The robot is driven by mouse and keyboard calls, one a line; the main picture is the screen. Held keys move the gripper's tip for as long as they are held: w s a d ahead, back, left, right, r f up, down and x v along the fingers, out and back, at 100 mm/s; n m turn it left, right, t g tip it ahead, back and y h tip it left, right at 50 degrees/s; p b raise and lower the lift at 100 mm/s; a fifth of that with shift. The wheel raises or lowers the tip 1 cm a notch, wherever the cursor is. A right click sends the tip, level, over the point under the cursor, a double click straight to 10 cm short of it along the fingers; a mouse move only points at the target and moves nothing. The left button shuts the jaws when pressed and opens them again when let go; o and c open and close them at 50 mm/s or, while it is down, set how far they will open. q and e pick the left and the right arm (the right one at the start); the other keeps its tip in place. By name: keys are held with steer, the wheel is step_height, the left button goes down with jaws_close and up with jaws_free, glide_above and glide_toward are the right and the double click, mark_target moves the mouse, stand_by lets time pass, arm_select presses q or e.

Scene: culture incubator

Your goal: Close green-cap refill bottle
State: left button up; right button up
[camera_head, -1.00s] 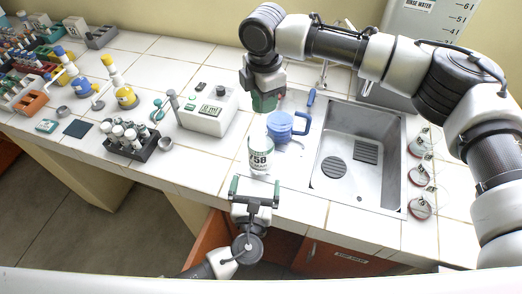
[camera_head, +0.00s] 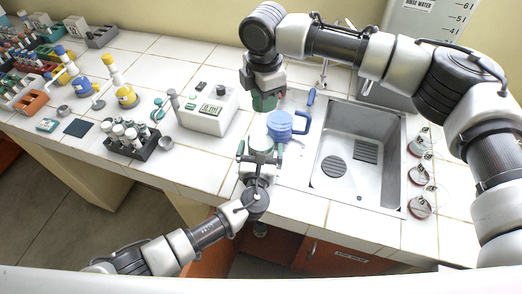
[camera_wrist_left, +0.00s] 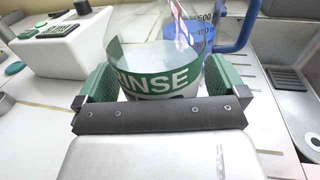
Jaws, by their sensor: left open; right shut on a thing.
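The refill bottle (camera_wrist_left: 155,75), clear with a green label reading "RINSE", stands between the jaws of my left gripper (camera_wrist_left: 158,90) in the left wrist view. Its top is open. The left gripper is open, with one green finger on each side of the bottle; I cannot tell whether they touch it. In the head view my left gripper (camera_head: 259,153) is at the counter's front and mostly hides the bottle. My right gripper (camera_head: 265,99) points down behind it, above the counter, shut on a small green thing, apparently the cap, mostly hidden by the fingers.
A blue jug (camera_head: 281,123) stands close behind and right of the bottle. The sink (camera_head: 350,165) is to the right. A white device with a display (camera_head: 209,109) is to the left, and a tube rack (camera_head: 131,142) is further left.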

arm_select(q)
steer(key=shift+c, duration=0.2)
steer(key=c, duration=1.2)
steer(key=shift+c, duration=0.2)
arm_select(e)
glide_above(263, 129)
steer(key=shift+f, duration=2.45)
steer(key=shift+f, duration=0.1)
steer(key=shift+f, duration=0.8)
steer(key=shift+f, duration=0.55)
